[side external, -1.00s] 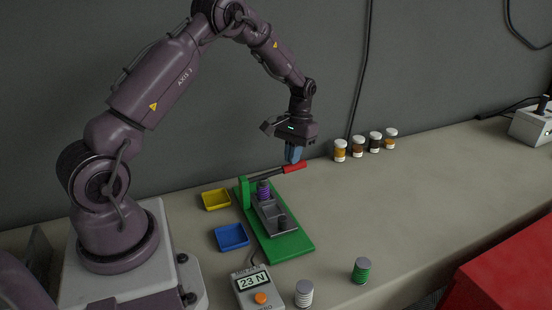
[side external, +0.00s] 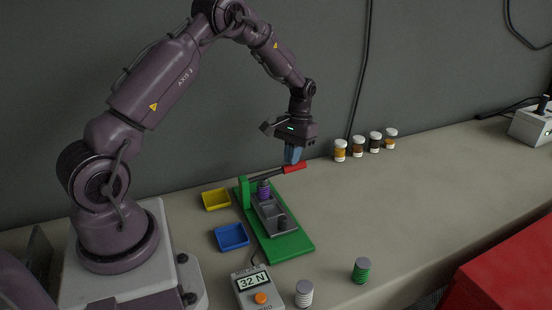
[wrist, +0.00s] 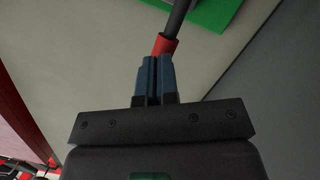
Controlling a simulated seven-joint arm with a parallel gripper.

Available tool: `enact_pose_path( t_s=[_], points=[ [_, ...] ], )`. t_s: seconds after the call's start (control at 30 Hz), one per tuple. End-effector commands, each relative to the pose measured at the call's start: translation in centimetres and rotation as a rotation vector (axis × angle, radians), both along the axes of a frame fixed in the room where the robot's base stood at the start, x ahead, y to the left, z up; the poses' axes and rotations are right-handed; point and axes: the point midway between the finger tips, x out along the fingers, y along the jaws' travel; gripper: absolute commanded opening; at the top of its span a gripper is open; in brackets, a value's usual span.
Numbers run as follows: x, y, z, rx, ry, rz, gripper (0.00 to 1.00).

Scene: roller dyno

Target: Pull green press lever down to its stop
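The green press (side external: 288,246) stands on the bench with its green post at the left end. Its dark lever (side external: 268,174) slopes slightly up to the right and ends in a red grip (side external: 296,167). My gripper (side external: 293,160) points down with its blue fingers together, their tips at the top of the red grip. In the wrist view the closed fingers (wrist: 157,62) cover part of the red grip (wrist: 164,44), and contact beneath them is hidden. A purple coil spring (side external: 264,189) stands under the lever. The force display (side external: 252,282) reads 32 N.
A yellow tray (side external: 216,200) and a blue tray (side external: 232,236) lie left of the press. A white-ringed spring (side external: 304,293) and a green spring (side external: 361,270) stand in front. Several small jars (side external: 340,150) line the wall. The bench to the right is clear.

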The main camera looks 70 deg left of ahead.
Motion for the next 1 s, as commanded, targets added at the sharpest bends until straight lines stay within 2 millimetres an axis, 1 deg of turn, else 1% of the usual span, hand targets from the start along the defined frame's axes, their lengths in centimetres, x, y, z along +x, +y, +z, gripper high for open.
enact_pose_path(
  t_s=[0.03, 1.0],
  points=[
    [-0.2, 0.0, 0.3, -0.002, 0.008, 0.001, 0.0],
    [0.1, 0.0, 8.3, 0.003, -0.005, 0.0, 0.0]
  ],
)
